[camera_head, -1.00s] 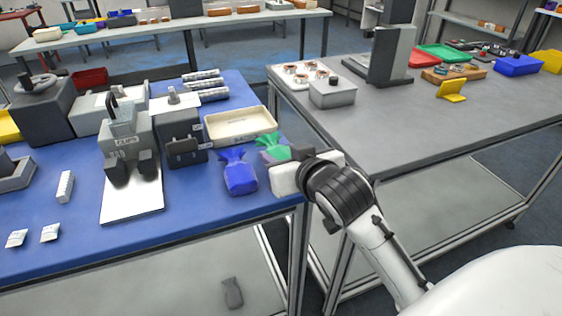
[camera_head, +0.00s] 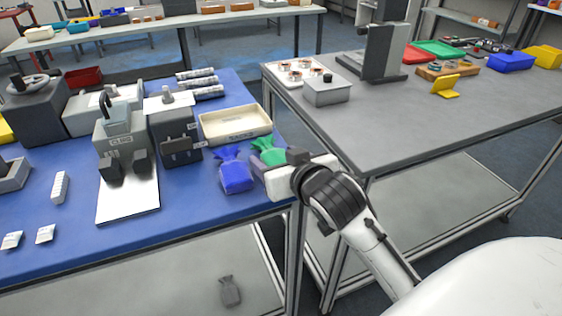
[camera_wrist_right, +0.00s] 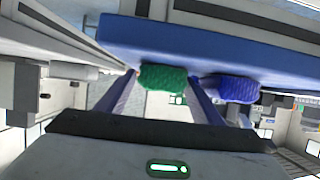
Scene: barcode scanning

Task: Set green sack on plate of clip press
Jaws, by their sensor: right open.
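The green sack (camera_head: 268,151) stands on the blue table near its right edge, next to a blue sack (camera_head: 235,174). My right gripper (camera_head: 262,160) is at the near right side of the green sack and partly hides it. In the right wrist view the green sack (camera_wrist_right: 163,78) shows between the tips of the two open fingers (camera_wrist_right: 163,98), with the blue sack (camera_wrist_right: 238,89) just right of it. The clip press (camera_head: 115,142) stands left of the sacks, and its bare silver plate (camera_head: 128,203) lies in front of it. My left gripper is not in view.
A cream tray (camera_head: 236,138) sits behind the sacks. A dark grey device (camera_head: 175,140) stands between press and sacks. White packets (camera_head: 45,234) lie at the left front. A grey table (camera_head: 430,120) stands to the right across a gap. A grey sack (camera_head: 229,291) is on the lower shelf.

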